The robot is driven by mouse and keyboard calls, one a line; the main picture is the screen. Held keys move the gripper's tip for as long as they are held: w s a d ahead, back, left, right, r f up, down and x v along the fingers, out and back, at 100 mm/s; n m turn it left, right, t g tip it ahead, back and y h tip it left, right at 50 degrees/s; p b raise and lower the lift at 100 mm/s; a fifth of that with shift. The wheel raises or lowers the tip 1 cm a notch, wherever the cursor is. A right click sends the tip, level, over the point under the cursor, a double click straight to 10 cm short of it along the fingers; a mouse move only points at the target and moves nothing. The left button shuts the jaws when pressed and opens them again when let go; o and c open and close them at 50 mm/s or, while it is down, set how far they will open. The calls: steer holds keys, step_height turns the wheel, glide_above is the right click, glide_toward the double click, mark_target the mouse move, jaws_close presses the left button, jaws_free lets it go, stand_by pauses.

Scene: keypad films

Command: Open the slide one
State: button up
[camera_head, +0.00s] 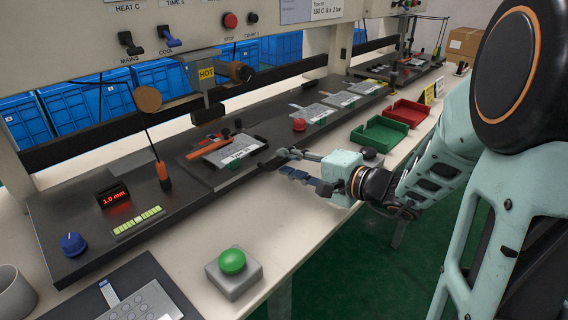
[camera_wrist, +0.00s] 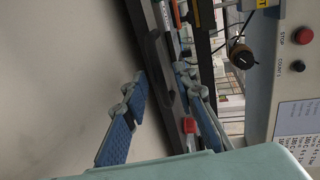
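The slide is a dark flat plate (camera_head: 196,166) on the black bench unit, with a white labelled card on top. A dark bar (camera_head: 267,162), seemingly its handle, is at its right edge, near the bench front. My gripper (camera_head: 284,164) is at this edge with its fingers spread apart. In the wrist view the blue-padded fingers (camera_wrist: 163,100) are open, with a dark bar (camera_wrist: 158,65) running between them. I cannot tell whether a finger touches the bar. The slide appears pushed in on the unit.
A red knob (camera_head: 299,125) and a green tray (camera_head: 379,134) with a red tray (camera_head: 408,113) stand beyond my gripper. A green button (camera_head: 232,261) on a grey box sits near the front edge. A cylinder on a HOT-labelled bracket (camera_head: 206,74) overhangs the unit. The pale bench front is partly clear.

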steer(key=shift+x, duration=0.85)
steer(key=shift+c, duration=0.4)
jaws_close()
